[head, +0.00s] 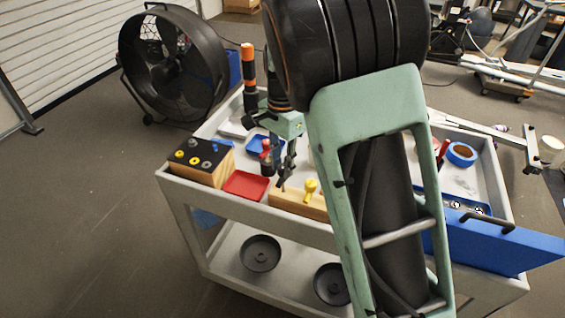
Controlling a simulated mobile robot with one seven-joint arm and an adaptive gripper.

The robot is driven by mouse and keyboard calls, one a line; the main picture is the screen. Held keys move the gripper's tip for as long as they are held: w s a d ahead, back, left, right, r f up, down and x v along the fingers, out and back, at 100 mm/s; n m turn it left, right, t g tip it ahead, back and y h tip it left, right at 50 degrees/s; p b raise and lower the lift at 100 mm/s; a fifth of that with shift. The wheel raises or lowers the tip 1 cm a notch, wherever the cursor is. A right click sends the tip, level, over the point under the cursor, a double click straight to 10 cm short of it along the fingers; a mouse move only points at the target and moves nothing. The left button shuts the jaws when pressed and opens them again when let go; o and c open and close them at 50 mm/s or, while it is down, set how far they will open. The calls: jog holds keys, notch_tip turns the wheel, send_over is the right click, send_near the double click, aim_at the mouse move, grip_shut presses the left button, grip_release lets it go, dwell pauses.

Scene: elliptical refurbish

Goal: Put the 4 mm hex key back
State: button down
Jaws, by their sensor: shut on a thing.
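My gripper (285,177) points down over the cart, just above the left part of a wooden block (296,204). It is shut on a small dark piece, taken to be the hex key (281,187). Its size cannot be read, and the fingers hide most of it. Its lower end is close to the block's top; I cannot tell whether it touches or sits in a hole. A yellow-handled tool (311,188) stands upright in the block, to the right of my gripper. My arm hides the block's right end.
The grey cart (190,190) carries a black-topped wooden box (203,163), a red tray (246,185), a blue tray (262,143), an orange-and-black upright tool (249,78) and blue tape (462,153). A blue case (500,243) is at right. A fan (170,65) stands behind.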

jog(key=shift+f, duration=0.15)
jog(key=shift+f+b, duration=0.45)
jog(key=shift+f, duration=0.35)
jog(key=shift+f, duration=0.5)
jog(key=c, duration=1.6)
grip_release()
jog(key=shift+r, duration=0.15)
notch_tip(320, 180, up, 12)
